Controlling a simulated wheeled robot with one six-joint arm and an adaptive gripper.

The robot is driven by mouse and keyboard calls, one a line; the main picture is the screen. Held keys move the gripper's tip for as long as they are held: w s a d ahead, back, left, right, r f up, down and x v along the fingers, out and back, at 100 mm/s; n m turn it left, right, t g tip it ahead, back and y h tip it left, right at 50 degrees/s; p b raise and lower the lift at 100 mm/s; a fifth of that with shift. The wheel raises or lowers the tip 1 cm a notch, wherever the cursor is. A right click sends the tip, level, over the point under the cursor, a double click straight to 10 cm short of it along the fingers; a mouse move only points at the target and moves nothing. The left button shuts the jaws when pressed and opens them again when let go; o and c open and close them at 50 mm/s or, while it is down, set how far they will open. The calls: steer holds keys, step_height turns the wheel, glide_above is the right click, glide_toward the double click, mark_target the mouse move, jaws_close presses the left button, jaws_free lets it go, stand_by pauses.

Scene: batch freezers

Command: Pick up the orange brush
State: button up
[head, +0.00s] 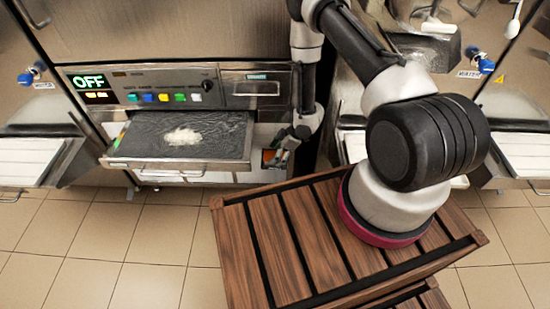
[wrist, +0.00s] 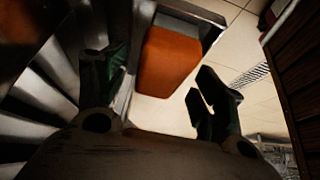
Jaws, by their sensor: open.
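The orange brush (wrist: 168,62) shows as an orange block in the wrist view, upper middle, beside a grey metal edge. Its far end and any bristles cannot be made out. My gripper (wrist: 160,72) is open, with one dark green-black finger on each side of the orange block in the picture. I cannot tell whether either finger touches it. In the head view my gripper (head: 282,146) is low at the front of the machine, right of the pulled-out tray. A small orange patch (head: 268,156) shows beside it, mostly hidden.
The freezer (head: 160,85) has a lit OFF display and coloured buttons. Its dark tray (head: 215,142) juts out with a white smear on it, just left of my gripper. Metal surfaces lie close to the gripper's left in the wrist view. Tiled floor (head: 110,225) is open in front.

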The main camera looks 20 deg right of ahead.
stand_by(0.3)
steer(key=c, duration=1.1)
steer(key=shift+c, duration=0.2)
step_height(320, 180, up, 10)
steer(key=shift+r, duration=0.2)
steer(key=o, duration=0.5)
steer(key=c, duration=0.3)
steer(key=shift+c, duration=0.3)
